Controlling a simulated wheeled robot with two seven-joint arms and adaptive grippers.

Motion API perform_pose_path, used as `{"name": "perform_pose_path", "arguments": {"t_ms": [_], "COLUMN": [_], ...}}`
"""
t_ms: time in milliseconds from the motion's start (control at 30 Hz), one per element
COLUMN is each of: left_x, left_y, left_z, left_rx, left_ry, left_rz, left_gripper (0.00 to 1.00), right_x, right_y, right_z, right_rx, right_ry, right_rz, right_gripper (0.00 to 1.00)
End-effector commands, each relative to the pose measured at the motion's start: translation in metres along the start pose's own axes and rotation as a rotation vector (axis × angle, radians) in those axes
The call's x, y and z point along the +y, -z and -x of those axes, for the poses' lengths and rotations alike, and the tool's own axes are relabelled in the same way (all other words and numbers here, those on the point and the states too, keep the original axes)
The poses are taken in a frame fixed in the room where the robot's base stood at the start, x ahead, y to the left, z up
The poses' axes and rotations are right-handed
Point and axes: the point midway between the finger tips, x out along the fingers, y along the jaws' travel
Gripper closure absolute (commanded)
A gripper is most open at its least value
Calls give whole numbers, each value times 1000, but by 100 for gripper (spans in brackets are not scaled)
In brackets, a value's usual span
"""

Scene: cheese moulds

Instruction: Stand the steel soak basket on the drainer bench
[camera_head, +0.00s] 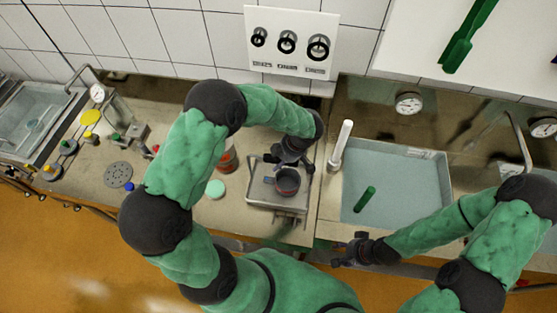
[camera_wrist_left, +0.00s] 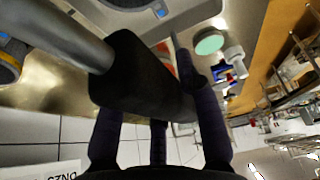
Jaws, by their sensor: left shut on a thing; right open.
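My left gripper (camera_head: 292,152) is over the pale metal tray-like stand (camera_head: 262,196) on the bench, left of the sink. In the left wrist view its fingers (camera_wrist_left: 158,125) are shut on a black grip (camera_wrist_left: 140,75) joined to a grey bar (camera_wrist_left: 62,32). A small dark round vessel (camera_head: 288,183) shows just below the gripper; I cannot tell whether the grip belongs to it. No basket mesh is clear in either view. The pale bench top (camera_head: 85,172) runs left from the sink. My right gripper (camera_head: 352,250) is open and empty in front of the sink.
The water-filled sink (camera_head: 415,180) holds a green rod (camera_head: 365,199); a white upright tube (camera_head: 341,146) stands at its left rim. A red jar (camera_head: 228,160), mint disc (camera_head: 215,189) and grey perforated disc (camera_head: 118,175) are on the bench. A dial gauge (camera_head: 409,103) hangs behind.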

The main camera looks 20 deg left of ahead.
Motion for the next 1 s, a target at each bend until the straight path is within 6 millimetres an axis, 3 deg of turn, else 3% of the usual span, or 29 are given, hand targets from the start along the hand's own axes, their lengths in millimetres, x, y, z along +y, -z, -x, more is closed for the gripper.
{"name": "perform_pose_path", "arguments": {"t_ms": [133, 167, 200, 233, 667, 767, 1000], "left_x": [1, 0, 0, 0, 0, 1, 1], "left_y": [-1, -1, -1, -1, 1, 0, -1], "left_z": [-2, -2, -2, -2, 2, 13, 60], "left_rx": [0, 0, 0, 0, 0, -1, -2], "left_ry": [-2, 0, 0, 0, 1, -4, -5], "left_rz": [1, -1, -1, 0, 0, 1, 1], "left_gripper": [100, 59, 47, 43, 43, 43, 43], "right_x": [2, 1, 1, 1, 0, 1, 4], "right_y": [0, 0, 0, 0, 0, 0, 0], "right_z": [-4, -4, -3, -3, 1, -2, -11], "right_rx": [0, 0, 0, 0, 0, 0, 0], "right_ry": [0, 0, 0, 0, 0, 0, 0], "right_rz": [0, 0, 0, 0, 0, 0, 0], "right_gripper": [49, 49, 49, 49, 49, 49, 49]}}
